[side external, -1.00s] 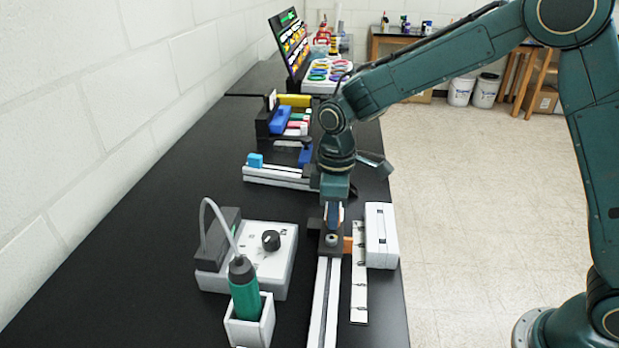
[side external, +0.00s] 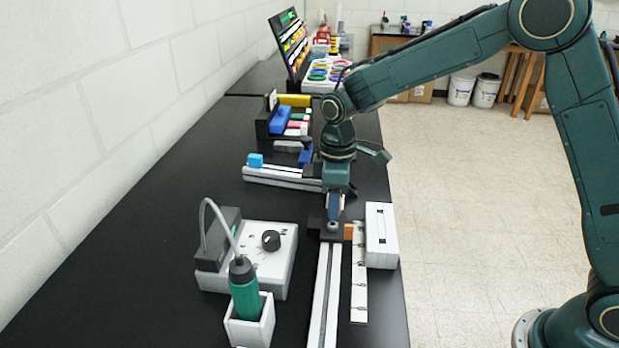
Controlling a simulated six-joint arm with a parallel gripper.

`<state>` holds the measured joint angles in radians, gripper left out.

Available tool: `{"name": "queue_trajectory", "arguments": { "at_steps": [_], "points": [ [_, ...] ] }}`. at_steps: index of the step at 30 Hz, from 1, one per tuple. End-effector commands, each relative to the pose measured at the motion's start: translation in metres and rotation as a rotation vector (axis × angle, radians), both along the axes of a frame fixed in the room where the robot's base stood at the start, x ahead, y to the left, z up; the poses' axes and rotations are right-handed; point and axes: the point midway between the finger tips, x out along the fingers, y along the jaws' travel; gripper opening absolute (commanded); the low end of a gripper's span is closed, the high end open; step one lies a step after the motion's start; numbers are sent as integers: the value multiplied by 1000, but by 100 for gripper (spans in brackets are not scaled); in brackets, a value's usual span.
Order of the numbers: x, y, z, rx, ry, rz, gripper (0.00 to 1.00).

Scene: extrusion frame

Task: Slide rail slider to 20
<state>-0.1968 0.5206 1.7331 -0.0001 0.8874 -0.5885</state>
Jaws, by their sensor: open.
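The rail (side external: 325,300) is a pale slotted extrusion running from the front edge of the picture away toward my gripper. A dark rail slider (side external: 318,232) with a round knob sits on its far end. An orange pointer (side external: 348,231) sticks out on the slider's right, by the far end of the white scale strip (side external: 359,295). The strip's marks are too small to read. My gripper (side external: 334,212) points down right at the slider, its open fingers partly covering the slider's far side. I cannot tell whether they touch it.
A white box (side external: 380,236) stands close on the right. A white unit with a dial (side external: 262,270) and a green-handled tool in a holder (side external: 250,328) stand on the left. Black tabletop is clear between the left-hand unit and rail.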

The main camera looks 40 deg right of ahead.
Motion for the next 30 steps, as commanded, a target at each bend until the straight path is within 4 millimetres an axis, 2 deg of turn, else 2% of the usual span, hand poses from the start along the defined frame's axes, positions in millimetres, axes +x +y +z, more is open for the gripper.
{"name": "queue_trajectory", "arguments": {
  "at_steps": [5,11,24,30],
  "points": [
    [0,0,7,1,-2,0,42],
    [1,0,27,1,-4,0,42],
    [1,0,100,1,-4,0,42],
    [1,0,125,1,-4,0,42]
  ]
}}
